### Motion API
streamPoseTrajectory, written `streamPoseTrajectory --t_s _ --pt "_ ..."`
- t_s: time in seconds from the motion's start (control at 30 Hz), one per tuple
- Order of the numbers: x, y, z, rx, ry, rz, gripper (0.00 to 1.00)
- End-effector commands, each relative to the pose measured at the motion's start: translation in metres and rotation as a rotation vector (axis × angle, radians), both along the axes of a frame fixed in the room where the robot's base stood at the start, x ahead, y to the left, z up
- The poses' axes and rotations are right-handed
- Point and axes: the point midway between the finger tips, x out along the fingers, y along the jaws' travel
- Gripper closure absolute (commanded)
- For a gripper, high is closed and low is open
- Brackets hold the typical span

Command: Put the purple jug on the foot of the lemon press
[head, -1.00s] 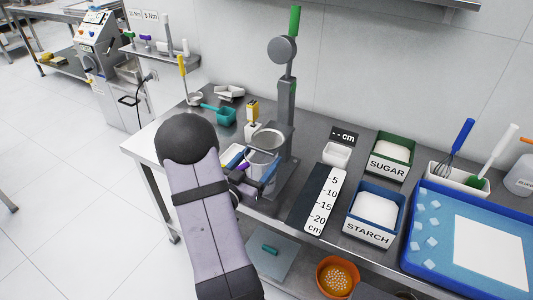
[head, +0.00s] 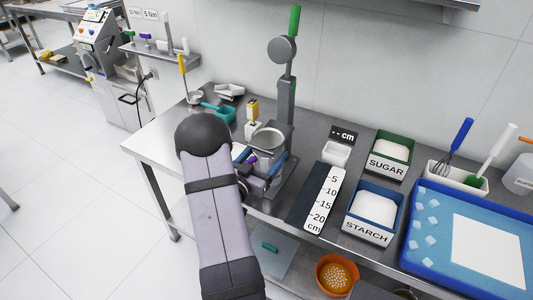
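The purple jug (head: 267,141) is a steel cup with a purple grip on its near left side. It is upright in front of the lemon press column. My gripper (head: 257,164) is at the purple grip and appears shut on it; the wrist and fingers partly hide the contact. The lemon press (head: 286,103) is a grey upright with a round head and a green lever. Its steel foot (head: 287,187) shows below and right of the jug, partly hidden by my gripper. I cannot tell whether the jug touches the foot.
A yellow-topped bottle (head: 252,109) and a teal scoop (head: 222,112) stand behind left. A white dish (head: 336,153), a centimetre scale (head: 323,200), the starch bin (head: 373,210) and the sugar bin (head: 391,150) lie to the right.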

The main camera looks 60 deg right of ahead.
Motion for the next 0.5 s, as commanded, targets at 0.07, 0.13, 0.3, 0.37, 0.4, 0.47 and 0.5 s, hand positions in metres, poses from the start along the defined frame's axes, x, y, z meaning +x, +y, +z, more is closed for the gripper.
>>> streamPoseTrajectory --t_s 0.07,0.13,0.3,0.37,0.4,0.47,0.5 --pt "0.0001 0.0 -0.0003 -0.002 -0.001 0.0 0.67" --pt "0.0001 0.0 -0.0027 -0.002 -0.001 0.0 0.67" --pt "0.0 0.0002 -0.0027 0.0 0.0 0.0 0.09" --pt "0.0 0.0002 -0.0027 0.0 0.0 0.0 0.09" --pt "0.0 0.0002 -0.0027 0.0 0.0 0.0 0.09" --pt "0.0 0.0002 -0.0026 0.0 0.0 0.0 0.09" --pt "0.0 0.0002 -0.0026 0.0 0.0 0.0 0.09"
